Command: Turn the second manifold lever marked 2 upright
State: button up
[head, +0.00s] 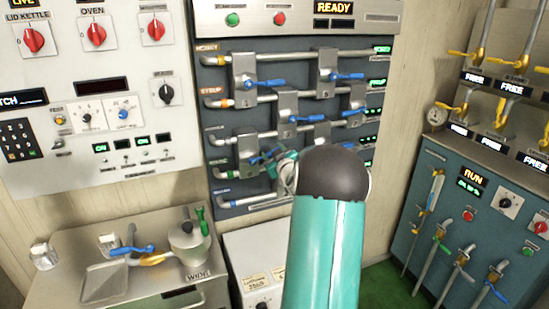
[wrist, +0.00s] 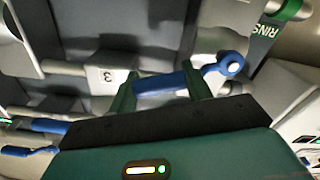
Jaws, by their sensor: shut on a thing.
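The manifold (head: 222,121) of pipes and blue levers is on the wall panel in the head view. My gripper (wrist: 161,85) is shut on a blue lever (wrist: 222,68), its two dark green fingers on either side of the handle. In the head view my gripper (head: 272,158) is at the lower left lever, partly hidden by my arm. The middle lever (head: 307,119), on a plate whose number is too small to read surely, lies nearly level, pointing right.
Other blue levers (head: 262,84) and (head: 347,76) stand close above on the pipes. A teal valve cabinet (head: 450,165) is at right.

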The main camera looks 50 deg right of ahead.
jog(key=r+n, duration=0.1)
jog(key=n, duration=0.1)
jog(key=a+r+n, duration=0.1)
jog(key=shift+w+a+r+n, duration=0.1)
jog(key=shift+w+a+n, duration=0.05)
jog(key=shift+w+n, duration=0.25)
jog(key=r+n, duration=0.1)
jog(key=w+a+n, duration=0.1)
jog(key=n, duration=0.1)
jog(key=shift+a+r+n, duration=0.3)
jog(key=shift+r, duration=0.05)
jog(key=n, duration=0.1)
jog(key=a+n, duration=0.1)
jog(key=shift+w+a+r+n, duration=0.25)
jog(key=shift+w+r+n, duration=0.05)
jog(key=shift+w+r, duration=0.1)
jog(key=shift+w+a+r+n, duration=0.1)
jog(key=shift+w+a+n, duration=0.3)
jog(key=shift+n, duration=0.5)
jog(key=shift+w+a+n, duration=0.15)
jog(key=shift+a+n, duration=0.4)
jog(key=shift+n, duration=0.35)
jog(key=o, duration=1.4)
jog(key=shift+a, duration=0.1)
jog(key=v, duration=1.3)
jog(key=shift+s+a, duration=0.15)
jog(key=shift+s, duration=0.15)
